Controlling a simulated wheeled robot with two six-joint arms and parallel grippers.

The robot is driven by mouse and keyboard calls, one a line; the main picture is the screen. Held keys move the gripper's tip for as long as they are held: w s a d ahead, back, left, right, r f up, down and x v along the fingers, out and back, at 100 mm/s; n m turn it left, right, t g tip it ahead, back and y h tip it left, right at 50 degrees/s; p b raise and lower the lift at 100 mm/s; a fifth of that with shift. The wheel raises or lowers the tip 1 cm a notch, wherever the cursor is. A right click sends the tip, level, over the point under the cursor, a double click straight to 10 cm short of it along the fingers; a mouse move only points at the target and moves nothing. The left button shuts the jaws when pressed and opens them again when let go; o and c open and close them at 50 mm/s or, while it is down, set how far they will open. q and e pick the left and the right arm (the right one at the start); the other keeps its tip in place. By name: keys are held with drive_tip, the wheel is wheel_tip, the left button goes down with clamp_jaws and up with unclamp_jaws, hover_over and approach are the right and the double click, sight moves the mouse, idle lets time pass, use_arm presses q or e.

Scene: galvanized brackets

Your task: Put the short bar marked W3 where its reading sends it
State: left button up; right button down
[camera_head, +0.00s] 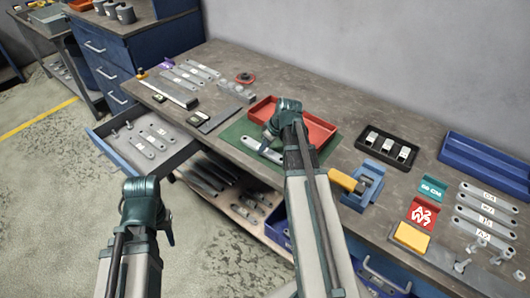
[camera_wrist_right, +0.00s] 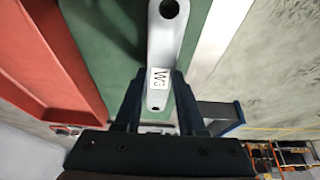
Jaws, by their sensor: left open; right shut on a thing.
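The short bar marked W3 is pale metal with a hole near its end; it shows large in the right wrist view (camera_wrist_right: 165,45), its white W3 label facing the camera. In the head view the bar (camera_head: 262,151) is low over the green mat (camera_head: 232,131), beside the red tray (camera_head: 325,131). I cannot tell if it touches the mat. My right gripper (camera_head: 272,138) is shut on the bar; its fingers lie on both sides of it in the wrist view (camera_wrist_right: 158,88). My left gripper (camera_head: 160,215) is open and empty, in front of the bench.
An open drawer (camera_head: 108,146) with several bars juts out at left. A blue stand (camera_head: 364,186) with a yellow item, a green sign (camera_head: 432,188), a red sign (camera_head: 421,213), a yellow block (camera_head: 411,236) and labelled bars (camera_head: 487,213) stand at right. A blue bin (camera_head: 485,160) is behind.

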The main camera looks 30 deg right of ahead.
use_arm(q)
drive_tip(key=shift+f, duration=0.3)
use_arm(e)
drive_tip(key=shift+f, duration=0.25)
drive_tip(key=shift+f, duration=0.2)
drive_tip(key=c, duration=0.5)
unclamp_jaws()
use_arm(q)
drive_tip(key=shift+f, duration=0.15)
use_arm(e)
drive_tip(key=shift+r, duration=0.15)
drive_tip(key=shift+r, duration=0.15)
use_arm(q)
wheel_tip(320, 180, up, 12)
drive_tip(key=p, duration=1.1)
drive_tip(key=shift+f, duration=0.25)
use_arm(e)
drive_tip(key=v, duration=1.2)
